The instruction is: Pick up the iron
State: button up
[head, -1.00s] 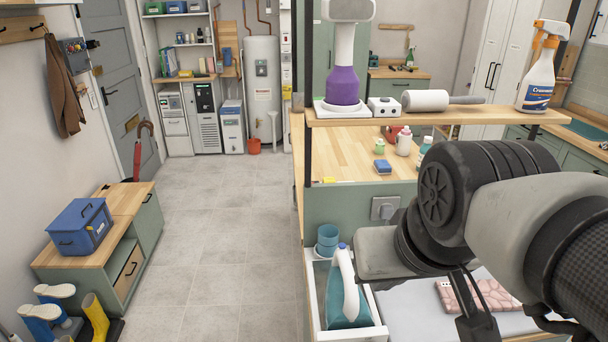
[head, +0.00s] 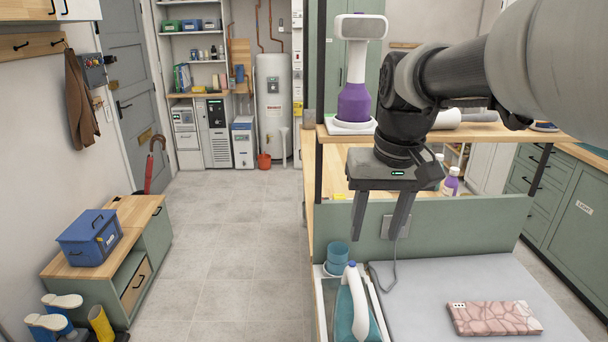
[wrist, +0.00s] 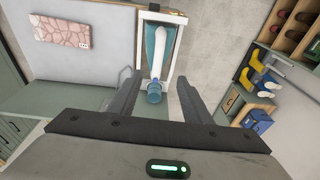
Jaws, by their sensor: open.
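The iron (head: 353,308), teal with a white handle and a blue cap, stands in a white tray (head: 321,300) at the left end of the ironing surface. In the wrist view the iron (wrist: 160,50) lies beyond my fingertips, roughly between them. My gripper (head: 380,238) is open and empty, fingers pointing down, above and a little behind the iron in the head view. It also shows in the wrist view (wrist: 157,95), apart from the iron. The iron's lower part is partly hidden by the tray wall.
A pink patterned phone-like object (head: 494,318) lies on the grey surface (head: 430,290). A green panel (head: 460,225) and a wooden shelf (head: 480,131) rise behind. A cord runs down from a wall socket (head: 396,226).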

jog(key=g, duration=0.2)
send_over(355, 277)
notch_tip(355, 277, down, 4)
jog(key=f, duration=1.2)
jog(key=shift+w+d+f, duration=0.15)
jog(key=shift+d+f, duration=0.05)
jog(key=shift+d, duration=0.05)
jog(key=shift+s+a+f, duration=0.1)
jog(key=shift+f, duration=1.25)
jog(key=shift+s+a+f, duration=0.1)
jog(key=shift+f, duration=1.2)
grip_shut()
jog(key=shift+w+r, duration=0.1)
jog(key=shift+r, duration=0.05)
